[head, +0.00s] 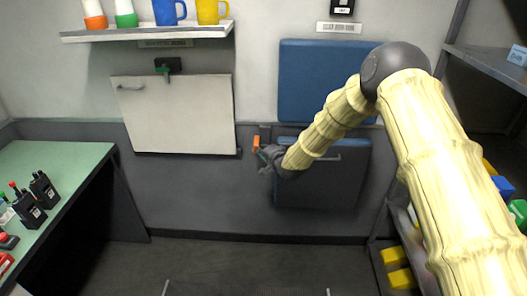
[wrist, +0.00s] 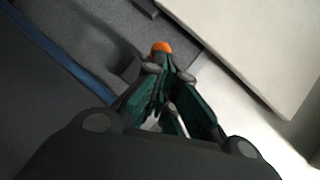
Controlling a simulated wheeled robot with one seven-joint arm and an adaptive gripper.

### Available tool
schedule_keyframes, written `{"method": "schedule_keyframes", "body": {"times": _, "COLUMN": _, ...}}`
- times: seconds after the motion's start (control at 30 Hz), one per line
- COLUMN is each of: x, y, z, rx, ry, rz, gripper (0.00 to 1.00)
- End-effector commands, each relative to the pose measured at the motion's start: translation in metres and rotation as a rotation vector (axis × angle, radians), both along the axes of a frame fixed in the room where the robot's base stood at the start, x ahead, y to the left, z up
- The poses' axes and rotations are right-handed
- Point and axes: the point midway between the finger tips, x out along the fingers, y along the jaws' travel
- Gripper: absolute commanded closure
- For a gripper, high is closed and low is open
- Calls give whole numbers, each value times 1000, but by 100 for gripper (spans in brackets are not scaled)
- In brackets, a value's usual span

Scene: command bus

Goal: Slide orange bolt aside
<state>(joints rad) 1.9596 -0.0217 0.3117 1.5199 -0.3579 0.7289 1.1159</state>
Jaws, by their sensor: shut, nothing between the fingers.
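The orange bolt (head: 256,144) is a small upright piece on the wall, between the white panel and the dark blue-grey panel. In the wrist view the orange bolt (wrist: 161,47) shows as a rounded orange end just beyond my fingertips. My gripper (head: 264,157) is at the bolt, on its right and slightly below it in the head view. In the wrist view my gripper (wrist: 165,68) has its fingertips together with nothing between them. The tips look very close to the bolt; I cannot tell whether they touch it. My fingers hide part of the bolt's mount.
The dark panel (head: 340,185) with a handle is behind my forearm, below a blue panel (head: 315,75). The white panel (head: 172,112) hangs left, under a shelf (head: 150,32) with cups. A green-topped table (head: 60,165) holds radios at left. The floor between is clear.

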Motion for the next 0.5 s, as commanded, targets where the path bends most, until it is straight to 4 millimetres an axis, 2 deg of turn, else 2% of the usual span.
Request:
{"method": "schedule_keyframes", "body": {"times": 0.17, "x": -1, "y": -8, "z": 5, "rx": 1, "ry": 0, "rz": 0, "gripper": 100}}
{"method": "schedule_keyframes", "body": {"times": 0.37, "x": -5, "y": -27, "z": 18, "rx": 2, "ry": 1, "rz": 5, "gripper": 100}}
{"method": "schedule_keyframes", "body": {"times": 0.5, "x": -23, "y": -37, "z": 23, "rx": 2, "ry": 1, "rz": 8, "gripper": 100}}
